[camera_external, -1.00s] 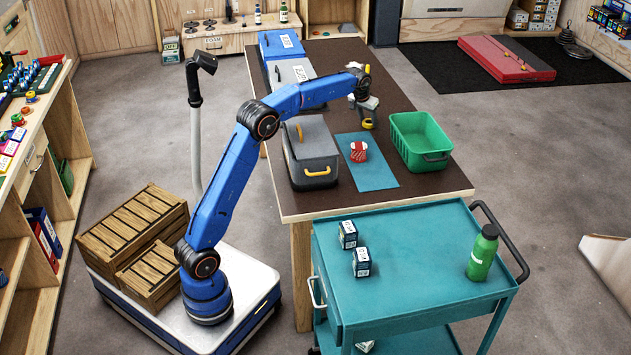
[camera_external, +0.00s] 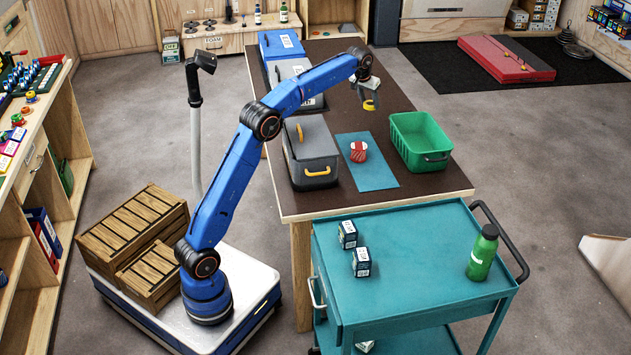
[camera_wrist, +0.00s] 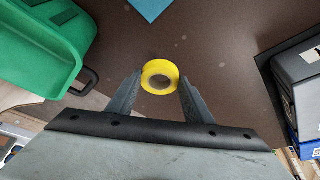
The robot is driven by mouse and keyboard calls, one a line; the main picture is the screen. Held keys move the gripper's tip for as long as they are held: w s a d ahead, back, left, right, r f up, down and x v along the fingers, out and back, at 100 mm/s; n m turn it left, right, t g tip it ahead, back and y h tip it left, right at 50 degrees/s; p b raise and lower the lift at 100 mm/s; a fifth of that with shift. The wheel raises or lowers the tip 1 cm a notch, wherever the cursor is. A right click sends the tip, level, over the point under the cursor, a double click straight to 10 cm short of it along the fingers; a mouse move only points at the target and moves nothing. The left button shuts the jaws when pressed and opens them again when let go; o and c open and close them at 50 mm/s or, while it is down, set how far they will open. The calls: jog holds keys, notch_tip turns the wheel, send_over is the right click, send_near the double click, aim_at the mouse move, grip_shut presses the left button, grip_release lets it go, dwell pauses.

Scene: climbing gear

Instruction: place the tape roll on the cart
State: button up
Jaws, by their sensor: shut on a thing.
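The yellow tape roll (camera_wrist: 161,77) is held between the two fingertips of my gripper (camera_wrist: 160,88) in the wrist view. In the external view my gripper (camera_external: 368,97) is above the far half of the brown table, with the yellow roll (camera_external: 370,105) at its tips, apart from the table top. The teal cart (camera_external: 415,255) stands at the near end of the table, well away from my gripper.
On the brown table (camera_external: 392,193) are a grey lidded box (camera_external: 312,155), a red-and-white item (camera_external: 358,152) on a blue mat (camera_external: 376,180), a green bin (camera_external: 421,142) and boxes at the back left. The middle of the cart top is clear.

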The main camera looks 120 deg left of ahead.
jog(key=shift+r, duration=4.85)
jog(key=w+d+r+m+t+h, duration=0.25)
jog(key=w+d+m, duration=0.75)
jog(key=w+d, duration=2.2)
jog(key=w+d+f+m+t+h, duration=0.1)
jog(key=w+d+m, duration=0.3)
jog(key=d, duration=1.1)
jog(key=w+d+f+m+h, duration=0.1)
jog(key=w+d+m, duration=0.35)
jog(key=d, duration=0.95)
jog(key=shift+n, duration=0.95)
jog(key=x, duration=0.3)
jog(key=s+x, duration=0.1)
jog(key=x, duration=0.3)
jog(key=s+x, duration=0.1)
jog(key=x, duration=0.2)
jog(key=shift+w+f, duration=0.1)
jog(key=shift+f, duration=2.85)
jog(key=shift+f, duration=0.1)
